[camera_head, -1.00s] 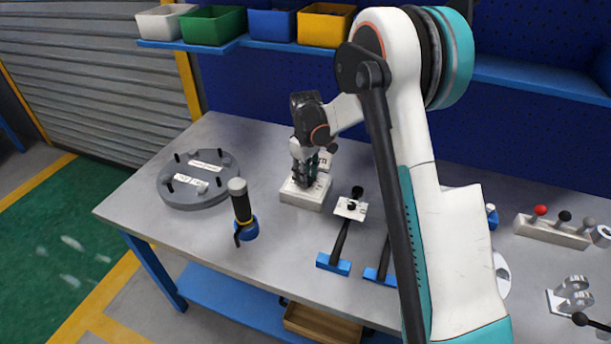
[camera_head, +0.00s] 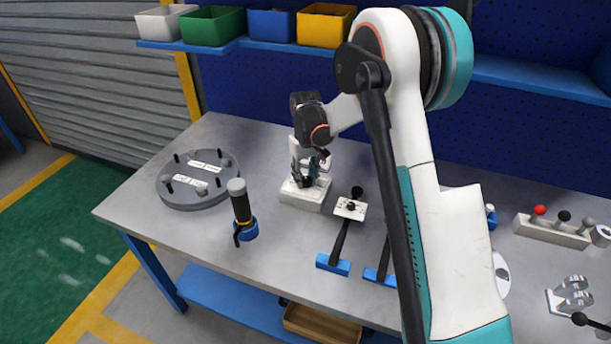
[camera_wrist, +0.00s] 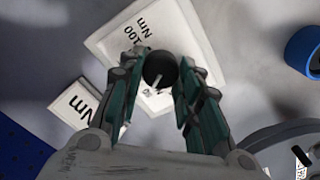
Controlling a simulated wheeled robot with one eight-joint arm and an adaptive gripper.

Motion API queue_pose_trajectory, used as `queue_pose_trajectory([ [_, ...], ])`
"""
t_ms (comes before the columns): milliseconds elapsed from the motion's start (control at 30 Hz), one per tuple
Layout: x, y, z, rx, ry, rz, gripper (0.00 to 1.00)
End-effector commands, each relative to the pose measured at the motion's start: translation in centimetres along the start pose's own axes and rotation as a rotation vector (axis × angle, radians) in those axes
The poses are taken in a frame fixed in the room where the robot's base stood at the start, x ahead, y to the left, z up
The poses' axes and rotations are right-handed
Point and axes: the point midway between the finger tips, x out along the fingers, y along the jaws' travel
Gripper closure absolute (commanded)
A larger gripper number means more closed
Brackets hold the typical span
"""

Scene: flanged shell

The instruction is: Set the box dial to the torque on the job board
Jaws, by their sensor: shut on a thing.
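The white box (camera_head: 303,196) with the dial sits on the bench below my gripper. In the wrist view its top (camera_wrist: 208,42) reads "100 Nm" at one corner. The dark round dial knob (camera_wrist: 160,68) with a light pointer line lies between my fingertips. My gripper (camera_head: 306,177) is shut on the dial knob, with a finger on either side. A white card (camera_wrist: 75,102) reading "Nm" stands beside the box; its number is hidden. Other markings around the dial are mostly covered by the fingers.
A grey flanged disc (camera_head: 198,180) with several studs lies at left. A black-handled tool in a blue holder (camera_head: 247,229) stands front left of the box. Tools on blue stands (camera_head: 334,264) lie to the right. Bins (camera_head: 325,25) line the shelf above.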

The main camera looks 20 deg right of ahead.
Motion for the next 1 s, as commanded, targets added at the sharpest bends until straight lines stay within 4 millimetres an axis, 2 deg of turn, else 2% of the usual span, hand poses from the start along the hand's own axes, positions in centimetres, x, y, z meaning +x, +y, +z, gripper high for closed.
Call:
queue_pose_trajectory([
  [267,0.0,0.0,0.0,-0.001,0.001,0.000,0.92],
  [300,0.0,0.0,0.0,-0.001,0.001,0.000,0.61],
  [367,0.0,0.0,0.0,-0.001,0.001,0.000,0.48],
  [767,-0.3,0.0,0.0,-0.001,0.000,0.000,0.48],
  [867,-1.3,0.0,0.0,-0.001,0.000,0.000,0.48],
  [1000,-3.8,0.0,0.0,-0.001,0.000,0.000,0.48],
])
